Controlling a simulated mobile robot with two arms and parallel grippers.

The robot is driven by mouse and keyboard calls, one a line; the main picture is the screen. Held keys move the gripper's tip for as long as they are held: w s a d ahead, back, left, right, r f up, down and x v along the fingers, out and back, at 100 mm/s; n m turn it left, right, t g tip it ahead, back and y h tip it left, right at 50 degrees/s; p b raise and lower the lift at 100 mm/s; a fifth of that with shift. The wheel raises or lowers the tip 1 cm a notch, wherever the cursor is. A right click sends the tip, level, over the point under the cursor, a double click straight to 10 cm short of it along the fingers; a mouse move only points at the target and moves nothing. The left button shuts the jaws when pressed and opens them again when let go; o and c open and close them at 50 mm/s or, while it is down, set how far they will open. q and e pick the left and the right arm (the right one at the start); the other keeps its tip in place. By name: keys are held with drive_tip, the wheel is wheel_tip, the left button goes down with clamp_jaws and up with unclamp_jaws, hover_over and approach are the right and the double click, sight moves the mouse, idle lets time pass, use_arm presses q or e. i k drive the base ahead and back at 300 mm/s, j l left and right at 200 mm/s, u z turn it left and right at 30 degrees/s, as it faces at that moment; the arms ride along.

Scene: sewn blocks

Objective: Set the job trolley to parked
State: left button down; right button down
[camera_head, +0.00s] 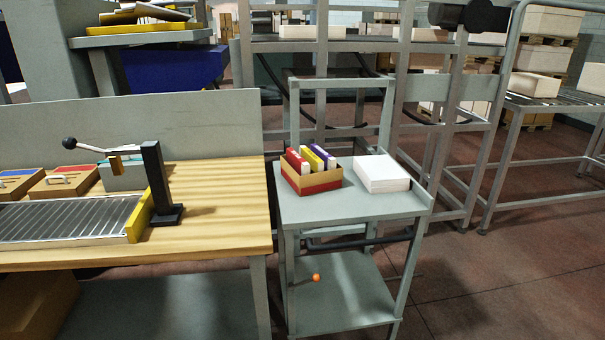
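The job trolley (360,205) is a grey two-shelf cart standing on the floor just right of the wooden workbench. Its lower shelf (345,300) looks empty. A lever with an orange knob (316,277) sticks out near the trolley's front left leg, between the two shelves. I cannot tell from its angle which setting it is in. On the top shelf are a brown and red box (312,182) with red, yellow and purple upright items, and a white block (382,173). Neither of my grippers is in view.
The workbench (225,200) carries a roller section (70,220), a black upright stand (157,180) and a lever with a black ball (70,143). Grey metal racks (435,150) stand behind the trolley. The reddish floor (500,290) at right is clear.

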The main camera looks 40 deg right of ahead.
sight(350, 293)
drive_tip(key=z, duration=1.7)
